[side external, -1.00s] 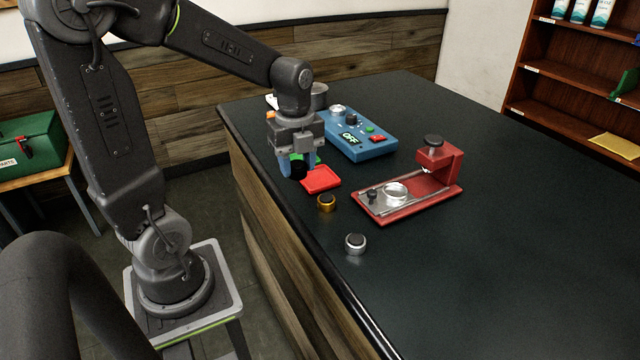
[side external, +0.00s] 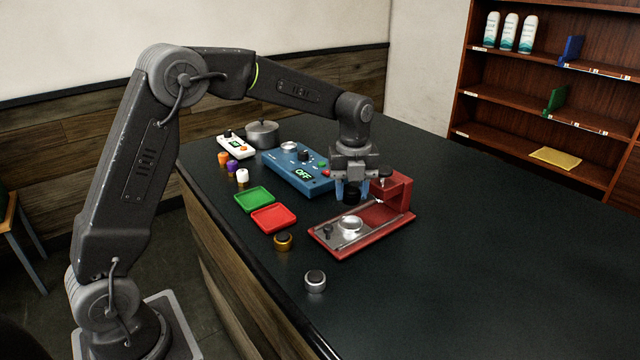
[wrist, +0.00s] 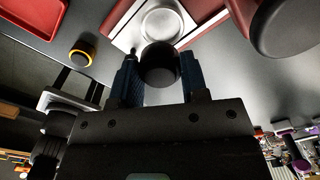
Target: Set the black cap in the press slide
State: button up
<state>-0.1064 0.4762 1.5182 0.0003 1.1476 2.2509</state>
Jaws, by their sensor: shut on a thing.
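My gripper (side external: 352,190) is shut on the black cap (side external: 351,196). It holds the cap above the red press, close to the press head. In the wrist view the cap (wrist: 159,66) sits between the blue fingers of my gripper (wrist: 160,75). The red press (side external: 402,190) stands on the counter, with its silver slide (side external: 329,242) at its left part. The round silver seat (side external: 350,224) of the slide is in view and looks empty. In the wrist view the seat (wrist: 160,22) shows just beyond the cap.
A red tray (side external: 274,218) and a green tray (side external: 254,198) lie left of the press. A gold-ringed cap (side external: 283,241) and a silver-ringed cap (side external: 315,281) stand near the front edge. A blue box reading OFF (side external: 300,168) stands behind. The counter's right is clear.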

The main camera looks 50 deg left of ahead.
aim_at(351, 226)
jog(key=shift+w+d+f, duration=0.15)
jog(key=shift+f, duration=2.05)
jog(key=shift+f, duration=0.35)
jog(key=shift+f, duration=0.35)
jog(key=shift+f, duration=0.5)
dwell(0.9)
jog(key=o, duration=1.4)
jog(key=shift+o, duration=0.2)
jog(key=shift+r, duration=0.1)
